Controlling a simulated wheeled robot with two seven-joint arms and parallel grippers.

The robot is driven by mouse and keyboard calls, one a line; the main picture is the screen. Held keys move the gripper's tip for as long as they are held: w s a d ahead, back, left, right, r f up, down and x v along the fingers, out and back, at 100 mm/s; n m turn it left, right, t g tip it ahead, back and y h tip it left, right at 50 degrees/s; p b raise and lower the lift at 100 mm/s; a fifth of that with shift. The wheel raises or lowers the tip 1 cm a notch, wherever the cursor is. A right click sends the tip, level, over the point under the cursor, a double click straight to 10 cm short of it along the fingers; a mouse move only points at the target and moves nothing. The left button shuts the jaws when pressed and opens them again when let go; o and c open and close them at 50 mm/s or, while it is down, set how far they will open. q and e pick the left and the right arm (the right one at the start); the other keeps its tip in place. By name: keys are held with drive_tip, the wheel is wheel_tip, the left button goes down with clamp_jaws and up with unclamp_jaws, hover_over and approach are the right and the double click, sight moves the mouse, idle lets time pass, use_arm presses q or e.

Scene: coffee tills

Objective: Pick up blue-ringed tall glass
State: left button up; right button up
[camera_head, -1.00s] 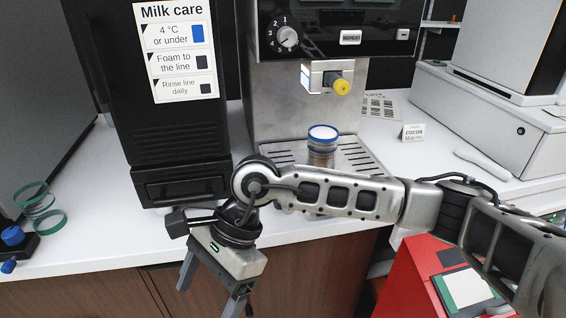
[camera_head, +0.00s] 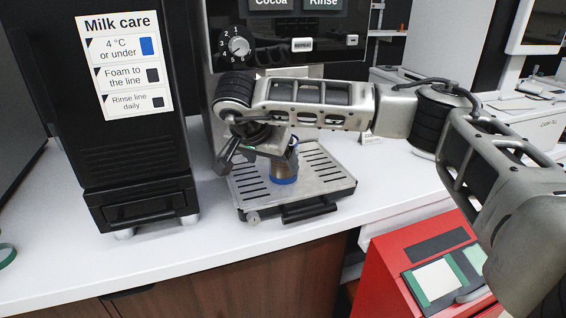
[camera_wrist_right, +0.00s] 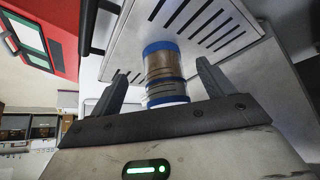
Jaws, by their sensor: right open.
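The blue-ringed tall glass (camera_head: 286,178) stands upright on the metal drip tray (camera_head: 325,183) of the coffee machine. Its upper part is partly hidden behind my right gripper in the head view. In the right wrist view the glass (camera_wrist_right: 164,66) shows a brownish clear body with blue bands at both ends. My right gripper (camera_wrist_right: 162,74) is open, with one finger on each side of the glass and visible gaps between. I cannot tell how deep the fingers reach along it. My left gripper is not in view.
A black milk cooler (camera_head: 135,140) stands left of the tray. The coffee machine's dial panel (camera_head: 290,42) rises behind my arm. A red till unit (camera_head: 385,270) is at the lower right, below the counter. The white counter (camera_head: 190,245) in front is clear.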

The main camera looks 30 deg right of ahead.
drive_tip(key=w+d, duration=0.1)
drive_tip(key=d, duration=0.2)
drive_tip(key=w+d, duration=0.1)
drive_tip(key=shift+w+d+f+p, duration=0.25)
drive_tip(key=shift+w+f+p, duration=0.05)
drive_tip(key=shift+f, duration=0.05)
drive_tip(key=shift+w+f, duration=0.1)
drive_tip(key=shift+f, duration=0.1)
drive_tip(key=c, duration=1.3)
drive_tip(key=shift+c, duration=0.6)
drive_tip(key=shift+r, duration=0.1)
